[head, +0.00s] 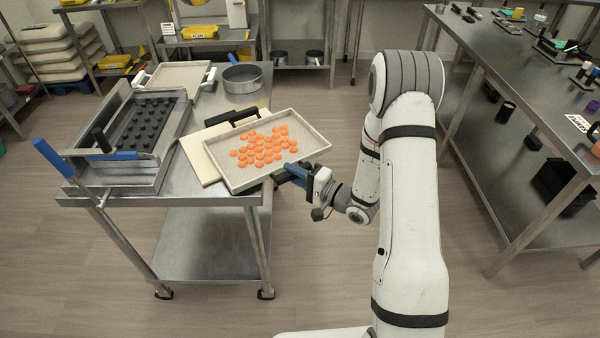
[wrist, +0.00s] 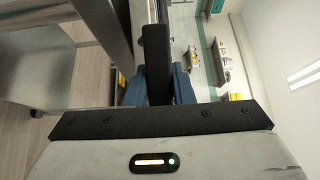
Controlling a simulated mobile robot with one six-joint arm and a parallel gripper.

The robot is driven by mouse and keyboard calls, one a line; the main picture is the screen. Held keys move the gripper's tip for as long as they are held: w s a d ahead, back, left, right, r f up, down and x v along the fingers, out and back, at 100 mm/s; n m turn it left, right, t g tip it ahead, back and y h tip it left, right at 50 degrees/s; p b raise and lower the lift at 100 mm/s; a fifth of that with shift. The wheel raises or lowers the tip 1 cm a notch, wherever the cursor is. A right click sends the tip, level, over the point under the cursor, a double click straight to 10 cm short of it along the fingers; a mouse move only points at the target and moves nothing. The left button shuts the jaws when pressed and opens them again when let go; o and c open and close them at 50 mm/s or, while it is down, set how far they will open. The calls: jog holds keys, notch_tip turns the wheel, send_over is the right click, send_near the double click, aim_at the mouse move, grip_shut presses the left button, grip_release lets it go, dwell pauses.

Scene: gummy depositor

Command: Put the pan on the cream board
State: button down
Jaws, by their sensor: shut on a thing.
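The pan (head: 318,143), a shallow pale rectangular tray with several orange gummies in it, is over the right side of the cream board (head: 203,158). It overhangs the table's right edge; whether it touches the board is unclear. My gripper (head: 284,175) is at the pan's near right side, with blue fingers. It is shut on the pan's black handle, which shows between the fingers in the wrist view (wrist: 156,60). The board lies on the steel table, partly hidden under the pan. Another black handle (head: 243,116) shows at the pan's far side.
A steel depositor (head: 120,165) with a black mould and blue handles stands on the left of the table (head: 225,195). A round metal pan (head: 242,78) and a white-handled tray (head: 175,76) are behind. A long bench (head: 500,130) stands at right; floor between is clear.

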jog(key=shift+f, duration=0.15)
jog(key=c, duration=1.3)
grip_release()
jog(key=shift+o, duration=0.2)
